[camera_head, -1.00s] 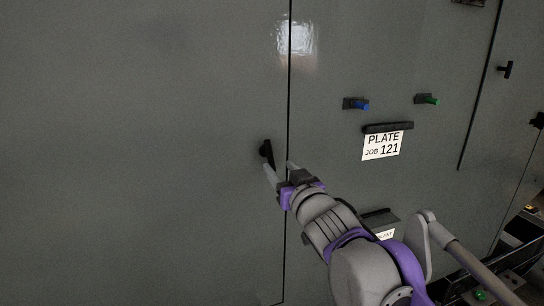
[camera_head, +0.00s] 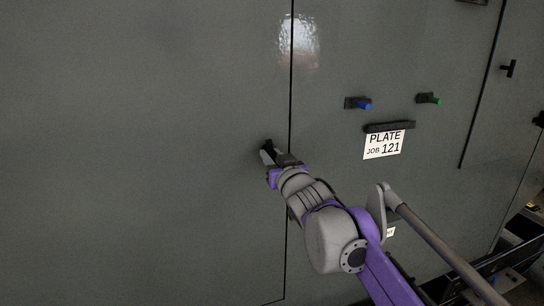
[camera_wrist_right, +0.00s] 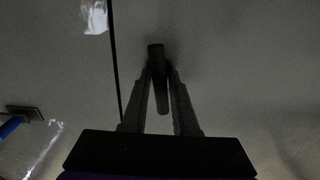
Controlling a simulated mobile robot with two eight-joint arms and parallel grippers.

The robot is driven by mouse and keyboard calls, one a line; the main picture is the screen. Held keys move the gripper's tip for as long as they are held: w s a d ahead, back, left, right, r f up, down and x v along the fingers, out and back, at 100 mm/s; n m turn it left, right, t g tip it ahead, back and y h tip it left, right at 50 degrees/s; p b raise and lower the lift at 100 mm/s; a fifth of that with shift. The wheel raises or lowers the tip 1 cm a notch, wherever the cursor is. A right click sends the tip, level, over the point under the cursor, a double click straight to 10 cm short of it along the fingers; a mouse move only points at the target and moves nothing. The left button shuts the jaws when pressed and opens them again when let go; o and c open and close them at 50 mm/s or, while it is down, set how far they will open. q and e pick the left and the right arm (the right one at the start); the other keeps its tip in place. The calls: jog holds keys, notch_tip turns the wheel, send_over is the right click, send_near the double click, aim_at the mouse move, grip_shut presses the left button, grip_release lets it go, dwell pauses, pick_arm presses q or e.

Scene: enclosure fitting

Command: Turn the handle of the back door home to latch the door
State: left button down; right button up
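The black door handle (camera_head: 266,146) sits on the grey door, just left of a dark vertical seam. My right gripper (camera_head: 269,157) is at the handle and partly covers it in the head view. In the right wrist view the handle (camera_wrist_right: 160,92) lies between the two fingers, its free end pointing toward the palm. The fingertips of my right gripper (camera_wrist_right: 161,72) close in on both sides of the handle and appear to touch it. My left gripper is not in view.
The grey panel (camera_head: 130,150) left of the handle is bare. To the right are a blue knob (camera_head: 362,104), a green knob (camera_head: 432,98), and a dark bar (camera_head: 389,127) above a white PLATE JOB 121 label (camera_head: 384,144). Another black handle (camera_head: 509,68) is at far right.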

grip_shut()
jog(key=shift+f+m+b, duration=0.1)
jog(key=shift+m+b, duration=0.2)
jog(key=shift+m, duration=0.8)
jog(key=shift+o, duration=2.4)
grip_release()
